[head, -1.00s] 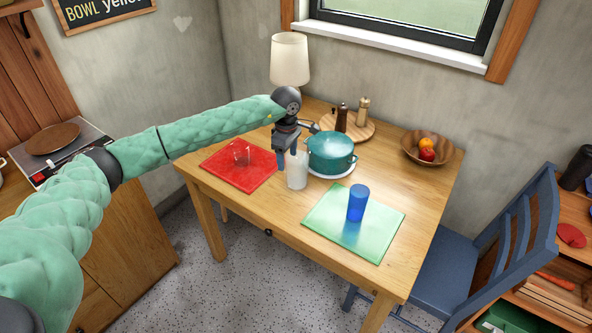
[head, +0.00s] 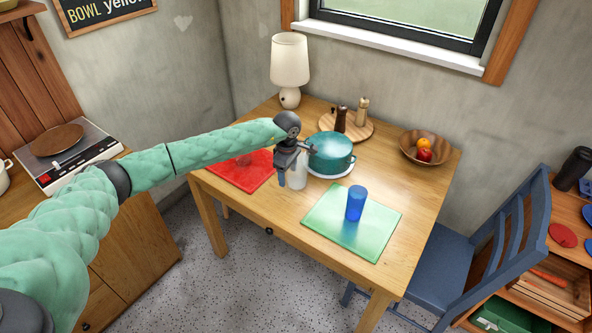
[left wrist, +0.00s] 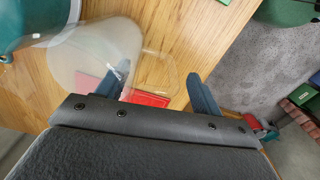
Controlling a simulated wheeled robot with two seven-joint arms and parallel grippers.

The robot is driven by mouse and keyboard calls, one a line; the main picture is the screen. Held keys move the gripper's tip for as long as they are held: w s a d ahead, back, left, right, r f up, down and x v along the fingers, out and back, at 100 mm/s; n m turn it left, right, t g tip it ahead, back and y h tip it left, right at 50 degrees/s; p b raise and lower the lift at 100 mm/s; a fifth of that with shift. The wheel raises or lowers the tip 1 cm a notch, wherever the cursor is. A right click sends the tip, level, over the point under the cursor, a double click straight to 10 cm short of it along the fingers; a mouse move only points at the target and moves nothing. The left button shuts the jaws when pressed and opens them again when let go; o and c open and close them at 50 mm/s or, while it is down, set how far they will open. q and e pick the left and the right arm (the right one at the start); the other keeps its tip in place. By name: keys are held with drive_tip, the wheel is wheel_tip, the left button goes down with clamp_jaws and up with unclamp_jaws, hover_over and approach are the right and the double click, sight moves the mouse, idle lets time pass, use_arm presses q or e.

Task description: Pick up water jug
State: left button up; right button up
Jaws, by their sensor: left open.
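The water jug (head: 299,172) is a translucent whitish vessel standing on the wooden table, left of the teal pot. In the left wrist view the clear jug (left wrist: 88,55) fills the upper left, with its loop handle (left wrist: 172,62) on its right side. My left gripper (head: 289,176) is open at the jug, partly covering it in the head view. In the left wrist view its two blue-grey fingers (left wrist: 158,88) stand apart around the handle area. I cannot tell whether they touch the jug. My right gripper is not in view.
The teal pot (head: 331,152) is close on the right. A red mat (head: 232,170) lies behind the arm, and a blue cup (head: 356,203) stands on a green mat (head: 330,228). A lamp (head: 290,65), wooden tray (head: 356,130) and fruit bowl (head: 410,147) stand farther back.

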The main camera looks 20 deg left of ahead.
use_arm(q)
drive_tip(key=shift+f, duration=0.35)
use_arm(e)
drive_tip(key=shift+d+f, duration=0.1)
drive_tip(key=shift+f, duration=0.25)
use_arm(q)
clamp_jaws()
drive_tip(key=shift+r, duration=0.1)
drive_tip(key=shift+w+r, duration=0.1)
